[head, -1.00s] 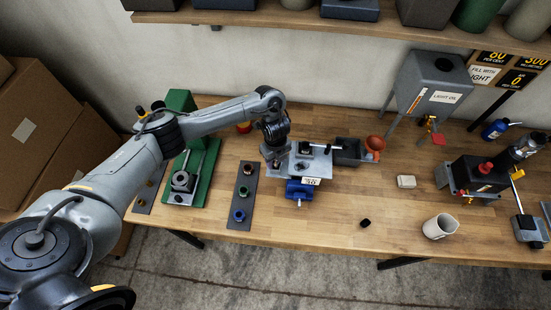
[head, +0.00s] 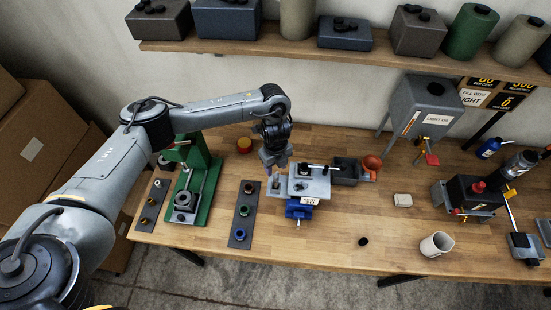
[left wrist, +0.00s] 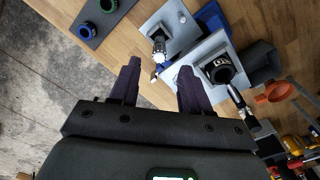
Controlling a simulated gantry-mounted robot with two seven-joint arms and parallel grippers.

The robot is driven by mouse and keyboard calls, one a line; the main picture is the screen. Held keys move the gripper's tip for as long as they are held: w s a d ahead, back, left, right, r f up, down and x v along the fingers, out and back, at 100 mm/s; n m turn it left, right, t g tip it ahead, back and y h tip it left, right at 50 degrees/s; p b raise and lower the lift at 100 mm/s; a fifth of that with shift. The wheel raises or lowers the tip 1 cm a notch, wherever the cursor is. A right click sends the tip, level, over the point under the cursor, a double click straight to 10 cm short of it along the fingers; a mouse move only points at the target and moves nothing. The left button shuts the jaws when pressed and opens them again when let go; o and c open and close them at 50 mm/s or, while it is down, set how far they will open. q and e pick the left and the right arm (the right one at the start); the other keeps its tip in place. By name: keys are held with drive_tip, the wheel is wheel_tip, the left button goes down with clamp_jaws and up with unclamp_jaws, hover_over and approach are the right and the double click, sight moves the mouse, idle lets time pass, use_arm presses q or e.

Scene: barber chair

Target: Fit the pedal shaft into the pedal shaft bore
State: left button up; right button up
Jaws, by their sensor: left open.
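My left gripper (head: 275,166) is open and empty, above the left end of a grey plated fixture (head: 312,187) on a blue vice (head: 300,209). An upright silver cylinder (head: 276,184) stands on that left end just below the fingers; it may be the pedal shaft. A black round part (left wrist: 219,71) with a lever sits on the plate to the right. I cannot tell which opening is the pedal shaft bore. My right gripper is out of view.
A grey strip with coloured rings (head: 243,212) lies left of the vice, and a green press (head: 190,190) stands further left. A dark bin (head: 345,172) and orange funnel (head: 372,163) are just right. The front middle bench is mostly clear.

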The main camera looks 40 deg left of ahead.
use_arm(q)
wheel_tip(320, 180, up, 2)
drive_tip(key=shift+r, duration=0.1)
drive_tip(key=s+d+f+m+t+h, duration=0.1)
drive_tip(key=s+d+f+t+h, duration=0.15)
drive_tip(key=d, duration=0.85)
drive_tip(key=s+d+f+t+h, duration=0.1)
drive_tip(key=d+f, duration=0.2)
drive_tip(key=d, duration=0.8)
drive_tip(key=s+d+r+n+t+h, duration=0.25)
drive_tip(key=d+r+n, duration=0.2)
drive_tip(key=d, duration=0.45)
drive_tip(key=s+a+n+g+y, duration=0.2)
drive_tip(key=s+a+n+y, duration=0.3)
drive_tip(key=s+a+n, duration=1.1)
drive_tip(key=s+a, duration=0.1)
drive_tip(key=a, duration=0.3)
drive_tip(key=shift+s+a+r+y, duration=0.25)
drive_tip(key=shift+s+a+y, duration=0.05)
drive_tip(key=shift+a+y, duration=0.1)
